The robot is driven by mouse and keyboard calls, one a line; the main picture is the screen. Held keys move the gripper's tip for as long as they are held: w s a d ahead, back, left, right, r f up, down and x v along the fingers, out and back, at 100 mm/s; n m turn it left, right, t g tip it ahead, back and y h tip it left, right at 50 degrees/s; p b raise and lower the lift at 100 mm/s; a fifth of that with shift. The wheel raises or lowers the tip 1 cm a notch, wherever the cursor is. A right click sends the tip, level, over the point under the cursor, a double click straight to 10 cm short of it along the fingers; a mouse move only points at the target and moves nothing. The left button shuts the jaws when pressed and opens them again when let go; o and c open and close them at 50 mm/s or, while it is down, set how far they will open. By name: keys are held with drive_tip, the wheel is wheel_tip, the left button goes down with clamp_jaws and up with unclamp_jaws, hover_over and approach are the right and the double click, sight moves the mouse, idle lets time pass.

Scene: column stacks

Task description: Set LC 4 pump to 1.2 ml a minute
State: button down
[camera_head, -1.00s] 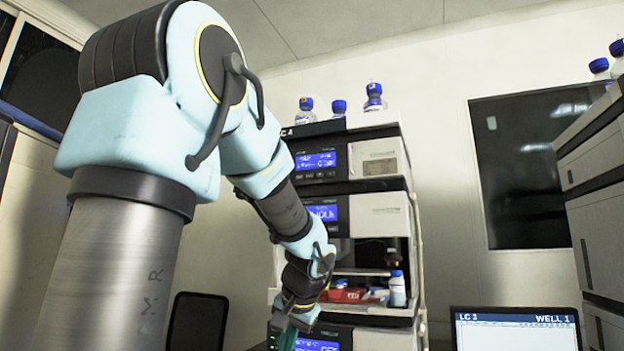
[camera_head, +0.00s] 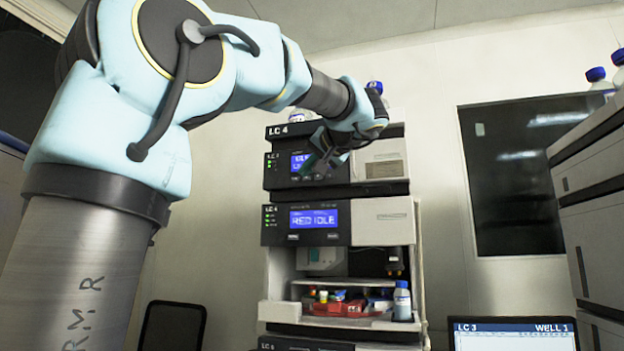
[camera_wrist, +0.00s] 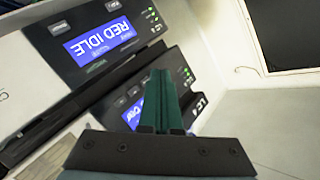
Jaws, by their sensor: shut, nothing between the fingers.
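The LC 4 stack (camera_head: 380,220) stands in the middle of the head view, with the LC 4 label on its top edge. Its upper module (camera_head: 278,172) has a lit blue screen (camera_head: 300,160), partly hidden by my gripper. The module below shows RED IDLE on its blue screen (camera_head: 313,218); the wrist view also shows this screen (camera_wrist: 100,40), turned over. My gripper (camera_head: 322,168) is shut and empty in front of the upper module. Its green fingers (camera_wrist: 162,90) cover part of that module's panel in the wrist view. I cannot tell whether the fingertips touch it.
Below is an open bay with a red tray (camera_head: 340,308) and a blue-capped bottle (camera_head: 402,300). A laptop (camera_head: 515,332) marked LC 3 stands at the lower right. Another stack (camera_head: 585,200) with bottles on top is at the right. A dark window (camera_head: 510,180) is behind.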

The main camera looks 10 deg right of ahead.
sight(318, 177)
drive_tip(key=shift+s+r, duration=0.15)
drive_tip(key=shift+r, duration=0.75)
drive_tip(key=w+d+p, duration=0.4)
drive_tip(key=w+p, duration=0.1)
drive_tip(key=w, duration=0.2)
drive_tip(key=shift+w, duration=0.4)
drive_tip(key=shift+d, duration=0.1)
idle(1.4)
drive_tip(key=shift+w+d, duration=0.15)
drive_tip(key=shift+w, duration=0.2)
